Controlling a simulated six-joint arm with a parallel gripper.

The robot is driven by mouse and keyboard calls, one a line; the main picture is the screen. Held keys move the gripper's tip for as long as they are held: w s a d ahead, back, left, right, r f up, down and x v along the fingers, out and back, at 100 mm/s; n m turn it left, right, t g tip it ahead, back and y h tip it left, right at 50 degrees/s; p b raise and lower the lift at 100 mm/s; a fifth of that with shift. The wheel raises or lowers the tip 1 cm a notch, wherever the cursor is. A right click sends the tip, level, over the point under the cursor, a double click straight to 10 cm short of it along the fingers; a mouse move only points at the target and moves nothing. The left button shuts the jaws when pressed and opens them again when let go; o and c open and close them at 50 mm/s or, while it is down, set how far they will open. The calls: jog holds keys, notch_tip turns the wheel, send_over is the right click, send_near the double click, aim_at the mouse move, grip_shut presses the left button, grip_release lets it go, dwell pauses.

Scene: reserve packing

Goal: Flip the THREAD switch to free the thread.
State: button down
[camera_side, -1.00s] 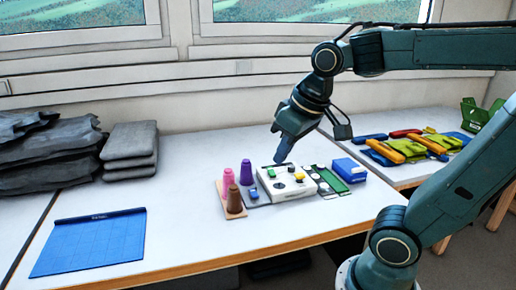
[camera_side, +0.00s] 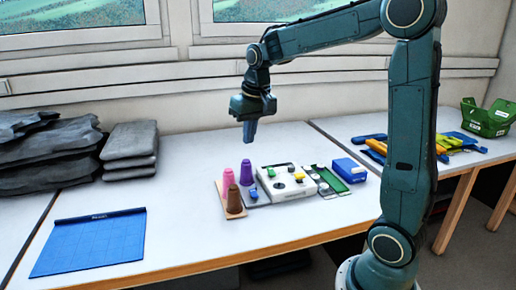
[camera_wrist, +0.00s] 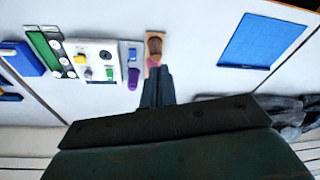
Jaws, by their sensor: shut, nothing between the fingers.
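A white switch box (camera_side: 287,194) stands on the table with a green knob (camera_side: 271,172) and a yellow knob (camera_side: 299,177) on top. A small blue switch (camera_side: 254,194) sits on a grey plate at its left side; it also shows in the wrist view (camera_wrist: 132,54). The lettering is too small to tell which switch is THREAD. Purple (camera_side: 247,173), pink (camera_side: 228,182) and brown (camera_side: 235,200) spools stand left of the box. My gripper (camera_side: 248,141) is shut and empty, pointing down in the air above the spools, touching nothing.
A green board (camera_side: 327,181) and a blue box (camera_side: 349,170) lie right of the switch box. A blue mat (camera_side: 90,243) lies at the left front. Dark folded stacks (camera_side: 130,150) stand at the back left. The table between the mat and the spools is clear.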

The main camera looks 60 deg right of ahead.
jog(key=w+d+f+m+g, duration=0.1)
jog(key=w+d+f+m, duration=0.1)
jog(key=w+d+f, duration=0.5)
jog(key=m+g, duration=0.1)
jog(key=m, duration=0.1)
send_over(255, 195)
notch_tip(255, 195, down, 8)
jog(key=shift+d+f+y, duration=0.15)
jog(key=shift+d+y, duration=0.05)
jog(key=shift+y, duration=0.2)
jog(key=shift+f, duration=0.2)
notch_tip(255, 195, down, 14)
jog(key=shift+r, duration=0.2)
dwell(0.3)
